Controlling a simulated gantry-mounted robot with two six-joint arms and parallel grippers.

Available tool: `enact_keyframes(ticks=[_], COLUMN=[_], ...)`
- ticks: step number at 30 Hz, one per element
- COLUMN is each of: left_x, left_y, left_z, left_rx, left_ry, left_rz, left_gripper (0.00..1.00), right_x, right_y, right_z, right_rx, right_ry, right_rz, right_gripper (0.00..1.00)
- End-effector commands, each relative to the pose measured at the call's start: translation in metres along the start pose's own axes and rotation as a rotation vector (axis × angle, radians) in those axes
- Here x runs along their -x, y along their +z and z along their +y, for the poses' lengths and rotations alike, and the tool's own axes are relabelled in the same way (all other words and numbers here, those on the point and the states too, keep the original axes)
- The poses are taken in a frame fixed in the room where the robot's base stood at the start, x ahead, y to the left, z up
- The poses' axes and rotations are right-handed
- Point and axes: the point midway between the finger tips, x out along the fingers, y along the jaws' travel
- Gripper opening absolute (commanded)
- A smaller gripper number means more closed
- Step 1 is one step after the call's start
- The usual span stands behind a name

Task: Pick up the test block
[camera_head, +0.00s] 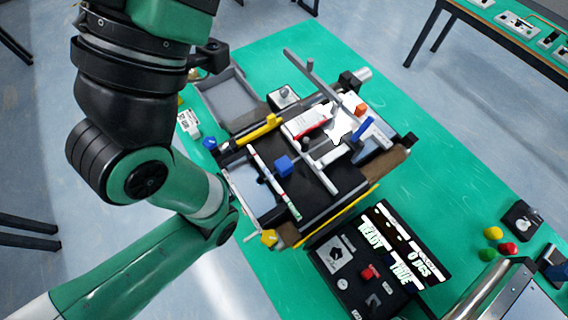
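A small blue cube (284,166) sits on the black belt of the mini conveyor (318,200), near the middle of the picture. A small orange block (361,110) is at the far right part of the same machine. No label shows which one is the test block. My green and black arm fills the left side, with its joints left of the conveyor. I cannot make out any gripper fingers on it. My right gripper does not show. Nothing is seen holding either block.
The conveyor stands on a green table (460,190). Bars and a blue flap (363,129) cross over the belt. A grey tray (231,100) lies behind it. A lit control panel (372,262) with a red button (369,272) is in front. Coloured knobs (493,233) lie at the right.

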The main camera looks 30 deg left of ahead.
Motion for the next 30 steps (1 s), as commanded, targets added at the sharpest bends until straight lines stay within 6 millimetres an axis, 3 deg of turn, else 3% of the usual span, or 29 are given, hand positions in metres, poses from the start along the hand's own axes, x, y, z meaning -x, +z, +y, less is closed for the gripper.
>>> enact_keyframes(ticks=[13, 27, 30], left_x=[0.0001, 0.0001, 0.0000], left_y=[0.0002, 0.0001, 0.0001], left_z=[0.0000, 0.0000, 0.0000], left_rx=[0.000, 0.000, 0.000], left_ry=[0.000, 0.000, 0.000], left_rz=[0.000, 0.000, 0.000], left_gripper=[0.02, 0.85, 0.85], right_x=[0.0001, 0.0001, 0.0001], right_y=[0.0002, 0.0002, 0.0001], right_z=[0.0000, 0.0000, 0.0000], right_rx=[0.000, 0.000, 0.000], right_ry=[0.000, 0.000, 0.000], right_rz=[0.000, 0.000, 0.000], right_gripper=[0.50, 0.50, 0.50])
